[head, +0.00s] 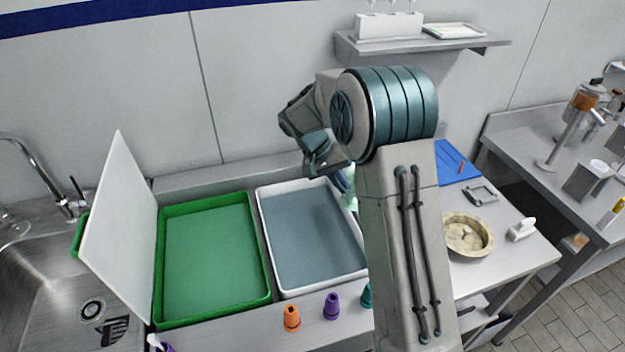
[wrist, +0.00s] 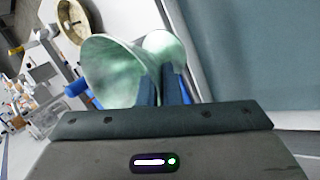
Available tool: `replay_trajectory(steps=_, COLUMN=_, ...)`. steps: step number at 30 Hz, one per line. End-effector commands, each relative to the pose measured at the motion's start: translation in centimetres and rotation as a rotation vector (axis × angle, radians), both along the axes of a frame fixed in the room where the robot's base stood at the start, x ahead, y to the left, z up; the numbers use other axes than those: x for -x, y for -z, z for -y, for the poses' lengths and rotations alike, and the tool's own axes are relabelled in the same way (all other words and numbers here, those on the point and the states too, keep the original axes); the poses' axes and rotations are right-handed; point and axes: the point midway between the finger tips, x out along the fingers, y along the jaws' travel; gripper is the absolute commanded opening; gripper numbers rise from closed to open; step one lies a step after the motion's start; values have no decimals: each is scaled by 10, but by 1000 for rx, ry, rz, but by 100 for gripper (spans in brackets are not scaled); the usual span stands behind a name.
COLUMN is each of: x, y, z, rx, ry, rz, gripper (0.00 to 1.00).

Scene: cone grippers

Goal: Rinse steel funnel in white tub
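My gripper (head: 325,160) is above the back right part of the white tub (head: 288,291), pointing down. In the wrist view my gripper (wrist: 160,85) has its fingers close together on a shiny pale green-grey flared piece, which I take for the steel funnel (wrist: 110,65). A large cone flares to the left and a smaller one shows to the right. The fingers hide where these meet. In the head view only a pale sliver of the funnel (head: 349,199) shows by the tub's right rim, partly behind my arm. The tub has a flat grey-blue inside.
A green tray (head: 268,270) stands left of the tub, with a white panel (head: 120,220) leaning beside it near the sink (head: 40,270). A beige round dish (head: 468,235) is to the right.

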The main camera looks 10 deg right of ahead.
Motion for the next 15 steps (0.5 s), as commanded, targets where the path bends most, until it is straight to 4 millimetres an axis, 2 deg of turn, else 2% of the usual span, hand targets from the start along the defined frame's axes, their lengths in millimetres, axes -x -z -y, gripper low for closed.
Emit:
replay_trajectory(steps=1, x=2, y=-2, z=-14, rx=4, ry=-75, rz=1, gripper=0)
replay_trajectory(steps=9, x=13, y=15, z=-81, rx=5, ry=-547, rz=1, gripper=0)
replay_trajectory(steps=15, x=21, y=25, z=-105, rx=-3, ry=-713, rz=-5, gripper=0)
